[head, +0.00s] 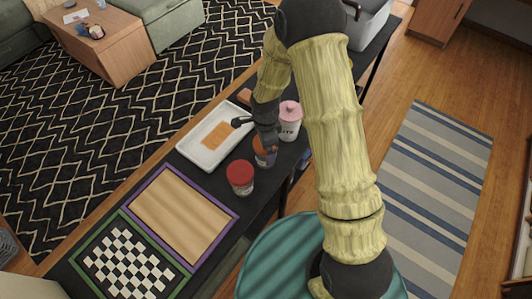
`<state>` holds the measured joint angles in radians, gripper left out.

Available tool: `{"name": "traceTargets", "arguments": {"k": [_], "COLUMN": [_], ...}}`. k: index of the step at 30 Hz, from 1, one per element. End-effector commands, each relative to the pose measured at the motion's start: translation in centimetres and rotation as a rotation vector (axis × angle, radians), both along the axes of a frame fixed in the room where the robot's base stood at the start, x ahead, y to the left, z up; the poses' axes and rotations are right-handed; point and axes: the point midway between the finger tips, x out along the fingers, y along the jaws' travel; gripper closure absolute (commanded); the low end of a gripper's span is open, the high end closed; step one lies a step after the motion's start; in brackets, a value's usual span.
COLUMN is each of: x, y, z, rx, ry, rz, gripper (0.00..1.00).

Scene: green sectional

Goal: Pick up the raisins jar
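Several jars stand on the dark narrow table, and their labels are too small to read, so I cannot tell for sure which is the raisins jar. A jar with a brownish-orange top (263,158) stands right below my gripper and is partly covered by it. A red-lidded jar (240,178) stands to its lower left. A white canister with a pink lid (290,122) stands to its upper right. My gripper (254,137) points down with its fingers spread apart, one toward the tray and one over the brownish-orange-topped jar. I see nothing held between them.
A white tray (187,147) with an orange-brown piece lies left of the jars. A purple-framed board (180,213) and a green-framed checkerboard (128,263) lie nearer on the table (262,205). A teal round surface (275,262) is at the bottom. Striped rug right.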

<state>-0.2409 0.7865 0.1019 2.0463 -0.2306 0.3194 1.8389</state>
Motion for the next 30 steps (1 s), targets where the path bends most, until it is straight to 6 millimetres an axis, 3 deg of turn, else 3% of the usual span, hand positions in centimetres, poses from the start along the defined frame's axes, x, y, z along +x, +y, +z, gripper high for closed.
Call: {"name": "traceTargets", "arguments": {"k": [2,12,22,30], "x": [0.0,0.0,0.1,0.1], "y": [0.0,0.0,0.0,0.0], "z": [0.0,0.0,0.6,4.4], "rx": [0.000,0.000,0.001,0.002], "ry": [0.000,0.000,-0.002,-0.006], "rz": [0.000,0.000,0.000,0.000], "gripper": [0.02,0.66,0.66,0.66]}}
